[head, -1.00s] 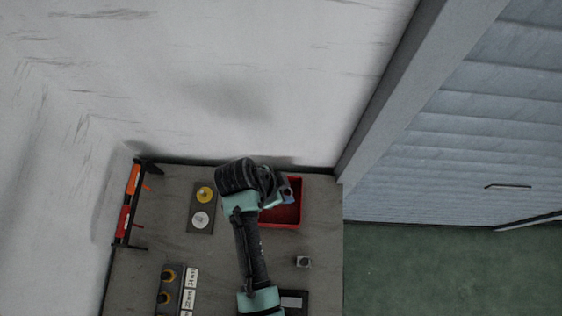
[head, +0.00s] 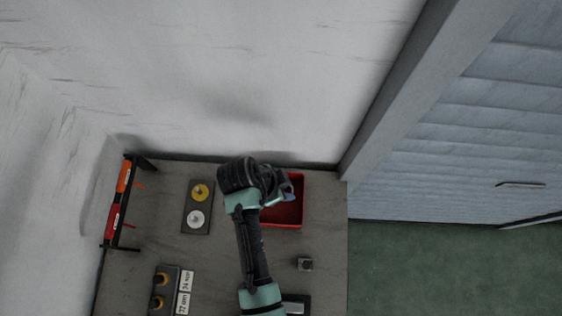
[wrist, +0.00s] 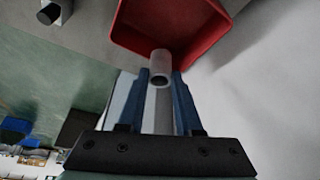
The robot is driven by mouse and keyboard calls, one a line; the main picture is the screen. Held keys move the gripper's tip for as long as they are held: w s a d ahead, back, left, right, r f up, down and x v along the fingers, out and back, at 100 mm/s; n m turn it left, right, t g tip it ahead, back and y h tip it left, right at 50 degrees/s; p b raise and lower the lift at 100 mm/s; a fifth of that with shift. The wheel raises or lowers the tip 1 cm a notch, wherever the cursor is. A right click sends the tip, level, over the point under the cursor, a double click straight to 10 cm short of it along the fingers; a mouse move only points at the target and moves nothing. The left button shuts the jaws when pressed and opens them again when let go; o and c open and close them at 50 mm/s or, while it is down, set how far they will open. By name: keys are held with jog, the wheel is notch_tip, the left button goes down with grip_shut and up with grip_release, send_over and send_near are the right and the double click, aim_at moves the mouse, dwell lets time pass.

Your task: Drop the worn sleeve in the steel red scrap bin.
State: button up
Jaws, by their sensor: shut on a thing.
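The red scrap bin (head: 297,212) sits at the back right of the bench, open at the top. In the wrist view the bin (wrist: 205,50) lies just beyond my fingertips. My gripper (wrist: 160,88) is shut on a grey hollow sleeve (wrist: 161,60), with one blue finger on each side of it. The sleeve's far end overlaps the bin in the picture; I cannot tell how high above it the sleeve is. In the head view my gripper (head: 287,191) is at the bin's left part, and the wrist hides that part of the bin and the sleeve.
A dark plate with a yellow disc and a white disc (head: 197,207) lies left of my arm. A rack with orange and red tools (head: 119,203) stands at the left edge. A small metal block (head: 305,264) is in front of the bin. A wall rises behind the bench.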

jog(key=o, duration=1.1)
jog(key=shift+c, duration=0.2)
jog(key=b+v, duration=0.2)
jog(key=v, duration=1.1)
